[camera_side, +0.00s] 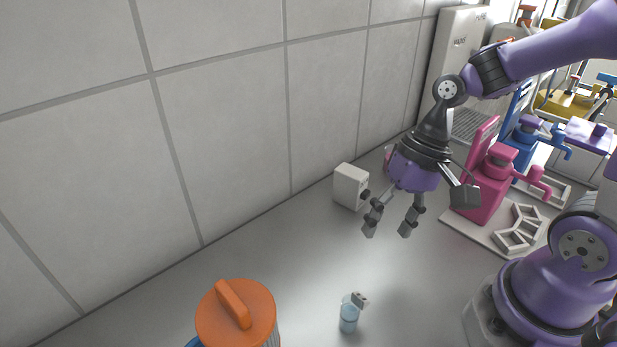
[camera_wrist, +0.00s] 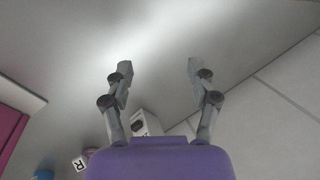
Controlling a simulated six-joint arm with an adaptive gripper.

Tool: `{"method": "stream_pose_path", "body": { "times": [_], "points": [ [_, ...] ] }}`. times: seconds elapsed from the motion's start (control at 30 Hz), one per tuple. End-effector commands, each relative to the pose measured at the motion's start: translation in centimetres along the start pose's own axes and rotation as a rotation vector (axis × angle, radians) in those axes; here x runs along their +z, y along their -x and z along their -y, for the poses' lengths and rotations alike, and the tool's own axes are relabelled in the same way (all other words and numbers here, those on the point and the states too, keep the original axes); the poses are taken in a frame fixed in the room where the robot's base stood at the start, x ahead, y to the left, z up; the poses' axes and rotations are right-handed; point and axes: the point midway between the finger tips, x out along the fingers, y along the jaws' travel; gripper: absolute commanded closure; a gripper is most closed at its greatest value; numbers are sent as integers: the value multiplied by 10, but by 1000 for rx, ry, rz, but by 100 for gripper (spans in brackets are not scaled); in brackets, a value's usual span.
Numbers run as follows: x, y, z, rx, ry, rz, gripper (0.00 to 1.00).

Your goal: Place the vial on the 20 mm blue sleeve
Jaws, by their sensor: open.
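A small pale blue, see-through vessel (camera_side: 349,317), which looks like the vial, stands upright on the grey worktop at the bottom of the side view. A small grey-and-white piece sits at its top. I cannot pick out the 20 mm blue sleeve with certainty. A blue round thing (camera_wrist: 44,174) is cut off at the bottom left of the wrist view, too little shown to name. My gripper (camera_side: 388,230) is open and empty, pointing down above the worktop, behind and apart from the vessel. Its two spread fingers also show in the wrist view (camera_wrist: 160,67), with nothing between them.
A white box (camera_side: 350,186) with a dark knob stands by the tiled wall, close to my gripper. An orange-lidded jug (camera_side: 236,318) stands at front left. A pink device (camera_side: 490,186) and a blue one (camera_side: 527,143) stand at right. The middle worktop is clear.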

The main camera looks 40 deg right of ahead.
Motion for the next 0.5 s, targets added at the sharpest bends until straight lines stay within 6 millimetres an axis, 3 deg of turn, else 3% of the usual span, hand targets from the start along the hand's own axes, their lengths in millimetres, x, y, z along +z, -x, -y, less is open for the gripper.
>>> {"method": "stream_pose_path", "body": {
  "times": [0.1, 0.2, 0.33, 0.5],
  "points": [
    [14, -34, 4, -97, -270, 233, 33],
    [27, -53, 12, -181, -502, 426, 33],
    [39, -64, 24, -269, -758, 643, 33],
    [44, -66, 32, -326, -932, 800, 33]
  ]
}}
